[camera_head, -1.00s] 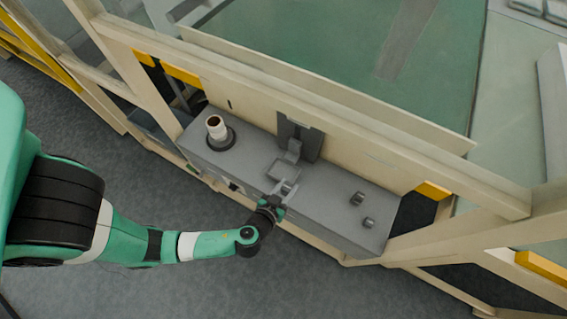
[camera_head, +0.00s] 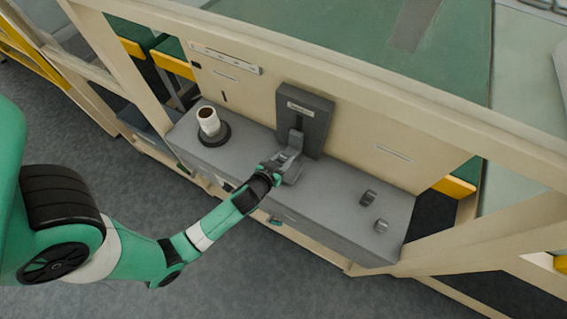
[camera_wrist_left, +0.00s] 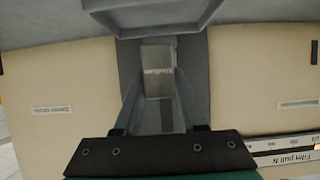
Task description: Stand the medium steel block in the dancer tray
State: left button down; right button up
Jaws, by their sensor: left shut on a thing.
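The medium steel block (camera_wrist_left: 158,57) shows between my left fingers in the left wrist view, a grey block with an upside-down label that seems to read Medium. My left gripper (camera_head: 284,159) is shut on it. In the head view the gripper is over the dancer tray (camera_head: 293,176), a small grey tray in front of the dark upright bracket. A raised grey tray edge (camera_wrist_left: 150,30) shows at the top of the wrist view, beyond the block. I cannot tell whether the block touches the tray. The gripper hides the block in the head view. My right gripper is not in view.
Two small dark blocks (camera_head: 368,198) (camera_head: 381,226) stand on the right of the grey bench (camera_head: 335,212). A white roll (camera_head: 208,121) stands on a black round base at the left. The dark bracket (camera_head: 305,112) and beige panel (camera_head: 365,135) rise behind.

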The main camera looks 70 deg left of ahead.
aim_at(283, 163)
pick_arm(q)
jog(key=shift+a+f+b, duration=0.15)
jog(key=shift+f+b, duration=0.25)
jog(key=shift+f, duration=0.5)
jog(key=shift+a+f+b, duration=0.1)
jog(key=shift+f+b, duration=0.3)
jog(key=shift+f, duration=0.5)
jog(key=shift+w+f, duration=0.1)
jog(key=c, duration=0.9)
grip_release()
jog(key=shift+f, duration=0.15)
jog(key=o, duration=0.4)
jog(key=shift+r, duration=0.3)
jog(key=v, duration=1.2)
jog(key=shift+f+p, duration=0.1)
jog(key=shift+p, duration=0.25)
